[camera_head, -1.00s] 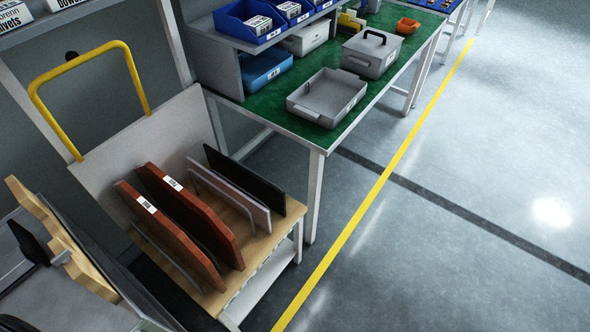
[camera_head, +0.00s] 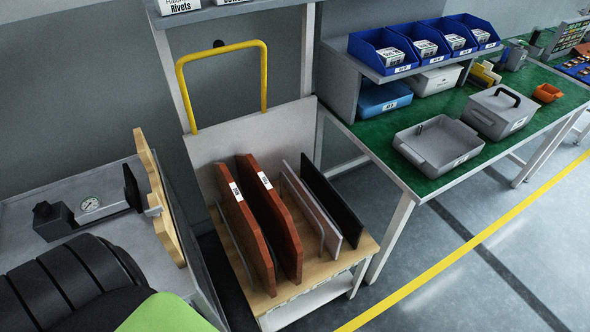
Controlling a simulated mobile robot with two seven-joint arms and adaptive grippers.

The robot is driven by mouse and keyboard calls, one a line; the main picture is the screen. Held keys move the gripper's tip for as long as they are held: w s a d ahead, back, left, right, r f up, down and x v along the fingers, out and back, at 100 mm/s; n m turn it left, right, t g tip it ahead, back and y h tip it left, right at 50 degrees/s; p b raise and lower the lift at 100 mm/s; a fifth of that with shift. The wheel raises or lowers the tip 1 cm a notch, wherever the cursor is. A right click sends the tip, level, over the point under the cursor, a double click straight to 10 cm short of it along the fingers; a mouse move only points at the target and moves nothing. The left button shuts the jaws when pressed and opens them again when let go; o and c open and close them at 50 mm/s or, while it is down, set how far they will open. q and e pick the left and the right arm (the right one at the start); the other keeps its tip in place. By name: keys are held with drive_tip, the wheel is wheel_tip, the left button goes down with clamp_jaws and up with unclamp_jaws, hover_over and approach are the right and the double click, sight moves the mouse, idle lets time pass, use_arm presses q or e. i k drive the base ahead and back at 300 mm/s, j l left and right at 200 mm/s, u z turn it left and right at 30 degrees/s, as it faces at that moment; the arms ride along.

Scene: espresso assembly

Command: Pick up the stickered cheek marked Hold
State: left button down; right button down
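Two reddish-brown wooden cheeks stand on edge side by side in a rack on a wooden-decked cart, the left cheek (camera_head: 247,238) and the right cheek (camera_head: 282,225). Each has a white sticker near its upper end, the left sticker (camera_head: 236,191) and the right sticker (camera_head: 265,180). The print on both is too small to read, so I cannot tell which is marked Hold. Neither of my grippers shows in the head view.
A grey panel (camera_head: 311,210) and a black panel (camera_head: 332,203) stand right of the cheeks. The cart has a yellow handle (camera_head: 222,50). A pale wooden piece (camera_head: 160,200) stands at left near a gauge (camera_head: 90,204). A green-topped bench with a grey tray (camera_head: 437,145) adjoins at right.

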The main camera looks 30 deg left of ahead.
sight(248, 230)
drive_tip(key=i+l+u, duration=0.15)
drive_tip(key=l+u, duration=0.15)
drive_tip(key=i+l+u, duration=0.1)
drive_tip(key=l+u, duration=0.15)
drive_tip(key=l, duration=0.15)
drive_tip(key=u, duration=1.05)
